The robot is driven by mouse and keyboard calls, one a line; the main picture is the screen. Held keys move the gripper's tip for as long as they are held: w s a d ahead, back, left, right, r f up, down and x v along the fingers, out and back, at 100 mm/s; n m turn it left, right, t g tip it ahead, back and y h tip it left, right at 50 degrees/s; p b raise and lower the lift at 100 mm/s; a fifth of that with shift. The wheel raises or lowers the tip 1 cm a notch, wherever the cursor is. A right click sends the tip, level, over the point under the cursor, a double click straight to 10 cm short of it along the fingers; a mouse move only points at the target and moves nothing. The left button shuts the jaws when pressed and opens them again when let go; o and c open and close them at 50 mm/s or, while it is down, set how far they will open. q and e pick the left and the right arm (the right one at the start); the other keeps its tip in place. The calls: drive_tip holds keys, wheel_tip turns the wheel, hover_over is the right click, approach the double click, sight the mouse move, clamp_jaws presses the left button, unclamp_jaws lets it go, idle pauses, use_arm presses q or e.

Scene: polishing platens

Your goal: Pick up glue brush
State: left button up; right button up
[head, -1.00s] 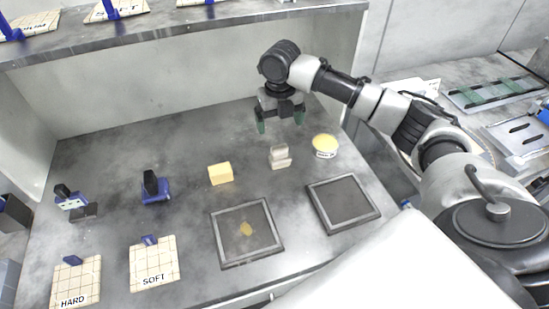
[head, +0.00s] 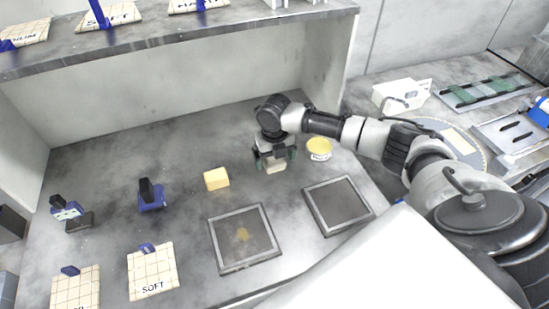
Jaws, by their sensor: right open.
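What looks like the glue brush, a small pale block-shaped tool (head: 276,168), stands on the grey bench left of the yellow glue pot (head: 319,148). My right gripper (head: 276,158) is open and low over it, with a dark green-tipped finger on either side. The gripper hides the upper part of the tool, and I cannot tell whether the fingers touch it. My left gripper is not in view.
A yellow block (head: 216,179) and a blue-based tool (head: 151,196) stand to the left. Two framed dark plates (head: 244,266) (head: 338,205) lie in front. Labelled tiles (head: 152,272) lie at front left. A shelf (head: 200,42) overhangs the back.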

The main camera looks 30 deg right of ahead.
drive_tip(key=shift+f, duration=0.1)
drive_tip(key=c, duration=1)
drive_tip(key=shift+w+r, duration=0.1)
drive_tip(key=shift+r, duration=0.5)
wheel_tip(320, 180, up, 2)
drive_tip(key=shift+r+b, duration=0.25)
drive_tip(key=shift+b, duration=0.35)
drive_tip(key=s+d+r, duration=0.2)
drive_tip(key=s, duration=0.1)
drive_tip(key=s+d+r+b, duration=0.1)
drive_tip(key=s+d+r, duration=0.1)
drive_tip(key=s+r, duration=0.1)
drive_tip(key=s+d+r+b, duration=0.1)
drive_tip(key=s+d+r, duration=0.1)
drive_tip(key=s+d, duration=0.1)
drive_tip(key=shift+s+r, duration=0.25)
drive_tip(key=shift+s, duration=0.05)
